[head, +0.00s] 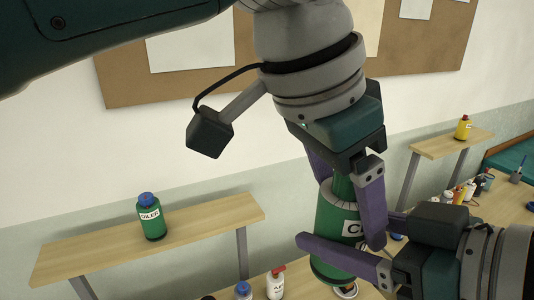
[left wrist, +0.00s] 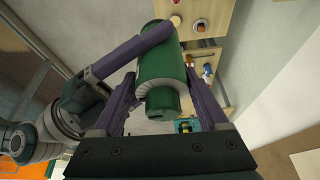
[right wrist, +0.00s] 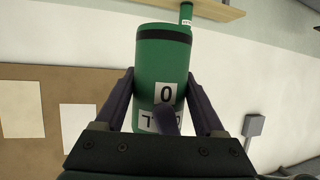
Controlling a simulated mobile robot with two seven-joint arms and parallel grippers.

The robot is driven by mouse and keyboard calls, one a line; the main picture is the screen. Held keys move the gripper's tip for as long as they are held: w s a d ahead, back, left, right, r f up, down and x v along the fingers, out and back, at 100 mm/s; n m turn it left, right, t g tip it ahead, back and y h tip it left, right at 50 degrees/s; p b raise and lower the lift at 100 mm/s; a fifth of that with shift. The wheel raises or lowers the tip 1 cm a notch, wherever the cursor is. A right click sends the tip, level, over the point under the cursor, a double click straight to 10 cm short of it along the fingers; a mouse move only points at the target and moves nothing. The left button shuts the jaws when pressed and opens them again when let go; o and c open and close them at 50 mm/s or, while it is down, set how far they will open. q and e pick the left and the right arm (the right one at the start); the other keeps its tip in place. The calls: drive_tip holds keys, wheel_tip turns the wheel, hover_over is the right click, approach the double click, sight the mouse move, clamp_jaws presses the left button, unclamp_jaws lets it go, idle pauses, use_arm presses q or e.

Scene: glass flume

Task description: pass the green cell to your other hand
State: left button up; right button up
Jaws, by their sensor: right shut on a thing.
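The green cell (head: 331,215) is a green cylinder with a narrower neck and a white label. It hangs slightly tilted in the air, neck up. My right gripper (head: 338,235) comes from the right and is shut across its body; the right wrist view shows the cell (right wrist: 162,70) between those fingers. My left gripper (head: 346,203) points down from above, its fingers on either side of the neck and upper body. In the left wrist view the cell (left wrist: 161,60) lies between the open left fingers, with gaps beside its neck.
A green bottle with a blue cap (head: 151,220) stands on the left wooden shelf (head: 80,255). A yellow bottle (head: 463,128) stands on the right shelf (head: 440,146). Several small bottles stand on the bench below and at right. A pinboard (head: 230,75) hangs behind.

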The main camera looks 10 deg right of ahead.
use_arm(q)
drive_tip(key=shift+s+d, duration=0.15)
drive_tip(key=shift+s, duration=0.1)
drive_tip(key=c, duration=0.9)
use_arm(e)
drive_tip(key=shift+w+d, duration=0.1)
drive_tip(key=o, duration=1.2)
drive_tip(key=shift+c, duration=0.2)
use_arm(q)
drive_tip(key=shift+w, duration=0.1)
use_arm(e)
drive_tip(key=o, duration=0.3)
drive_tip(key=v, duration=1.2)
drive_tip(key=s+f+m+g+h, duration=0.1)
drive_tip(key=s+f+g+h, duration=0.1)
drive_tip(key=s+f, duration=0.1)
drive_tip(key=s+f+m+g+h, duration=0.2)
drive_tip(key=s+f+g, duration=0.1)
drive_tip(key=f, duration=0.1)
drive_tip(key=s+f+m+g+h, duration=0.1)
drive_tip(key=s+f+g+h, duration=0.2)
drive_tip(key=f, duration=0.1)
drive_tip(key=shift+d, duration=0.4)
